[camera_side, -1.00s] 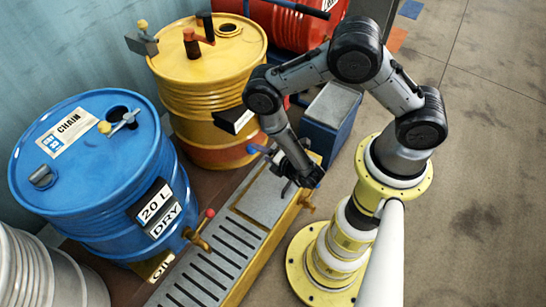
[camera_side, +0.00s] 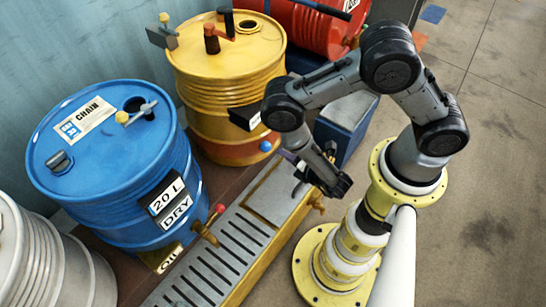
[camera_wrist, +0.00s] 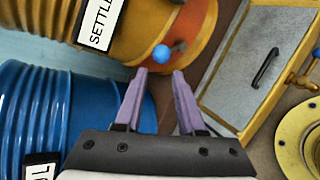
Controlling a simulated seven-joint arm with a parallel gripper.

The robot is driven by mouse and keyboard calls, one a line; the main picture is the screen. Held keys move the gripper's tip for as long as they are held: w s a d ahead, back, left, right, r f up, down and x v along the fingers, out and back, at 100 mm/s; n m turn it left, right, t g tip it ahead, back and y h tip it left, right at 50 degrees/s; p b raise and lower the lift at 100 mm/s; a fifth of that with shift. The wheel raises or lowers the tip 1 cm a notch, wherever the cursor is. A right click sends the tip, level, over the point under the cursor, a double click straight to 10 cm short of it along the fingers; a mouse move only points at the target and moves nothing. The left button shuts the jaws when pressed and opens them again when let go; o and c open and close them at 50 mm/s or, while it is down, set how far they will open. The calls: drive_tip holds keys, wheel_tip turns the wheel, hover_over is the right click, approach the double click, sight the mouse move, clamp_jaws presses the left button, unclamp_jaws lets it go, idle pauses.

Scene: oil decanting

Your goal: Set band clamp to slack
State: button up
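I cannot tell for sure which part is the band clamp. A dark bar lies along the upper side of the red drum (camera_side: 308,30) at the top of the side view, partly out of frame. My gripper (camera_side: 338,187) hangs over the right edge of the drain bench (camera_side: 225,262), holding nothing visible. In the wrist view its two purple fingers (camera_wrist: 160,78) stand apart with an empty gap. Beyond them is a blue-knobbed tap (camera_wrist: 161,54) on the yellow drum (camera_wrist: 140,38), not touched; it also shows in the side view (camera_side: 265,146).
A blue drum (camera_side: 85,165) labelled CHAIN stands left, with a red-knobbed brass tap (camera_side: 208,225). A pale drum (camera_side: 40,260) is at lower left. A blue box (camera_side: 345,125) stands behind the bench. The lid plate has a dark handle (camera_wrist: 265,68). The floor at right is clear.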

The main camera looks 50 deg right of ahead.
drive_tip(key=w+r+n+h, duration=0.1)
drive_tip(key=w+d+r+n+h, duration=0.1)
drive_tip(key=w+h, duration=0.1)
drive_tip(key=w+d+r+n+t+h, duration=0.1)
drive_tip(key=w, duration=0.1)
drive_tip(key=shift+d, duration=0.15)
clamp_jaws()
drive_tip(key=r+g+h, duration=0.1)
drive_tip(key=g+h, duration=0.1)
drive_tip(key=h, duration=0.4)
hover_over(265, 147)
drive_tip(key=a, duration=0.1)
drive_tip(key=s+a+f+m+g, duration=0.1)
drive_tip(key=a+f+g, duration=0.35)
drive_tip(key=a, duration=0.35)
drive_tip(key=s+a+f+m+g, duration=0.1)
drive_tip(key=a+f+m+g, duration=0.1)
drive_tip(key=a+f+g, duration=0.45)
drive_tip(key=w+d+t, duration=0.1)
drive_tip(key=d+t, duration=0.1)
drive_tip(key=d, duration=0.9)
drive_tip(key=shift+w+d+f, duration=0.2)
drive_tip(key=shift+w+d, duration=0.05)
drive_tip(key=shift+w, duration=0.1)
